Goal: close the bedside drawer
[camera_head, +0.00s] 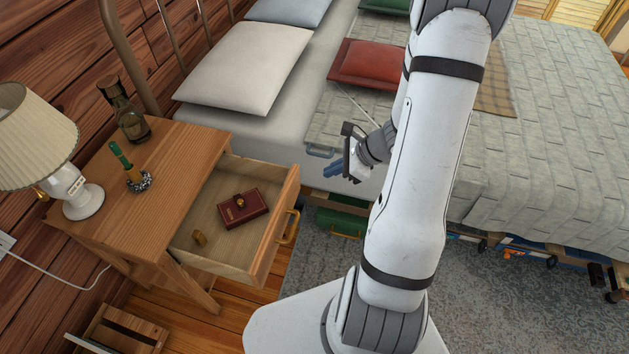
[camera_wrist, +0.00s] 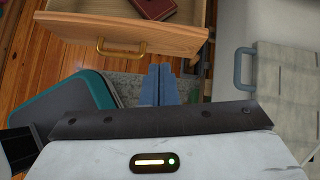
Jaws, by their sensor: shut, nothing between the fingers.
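The bedside drawer (camera_head: 225,260) is pulled well out of the wooden nightstand (camera_head: 150,215). My gripper (camera_head: 335,169) is to the right of the drawer front, by the bed's side. Its blue fingers (camera_wrist: 160,84) are together and empty, apart from the drawer.
A lamp (camera_head: 66,187), a bottle (camera_head: 126,112) and a green-handled item (camera_head: 127,166) stand on the nightstand top. The bed (camera_head: 540,150) is close on the right. A green case (camera_head: 340,222) lies under its edge. A wooden box (camera_head: 120,332) sits on the floor at lower left.

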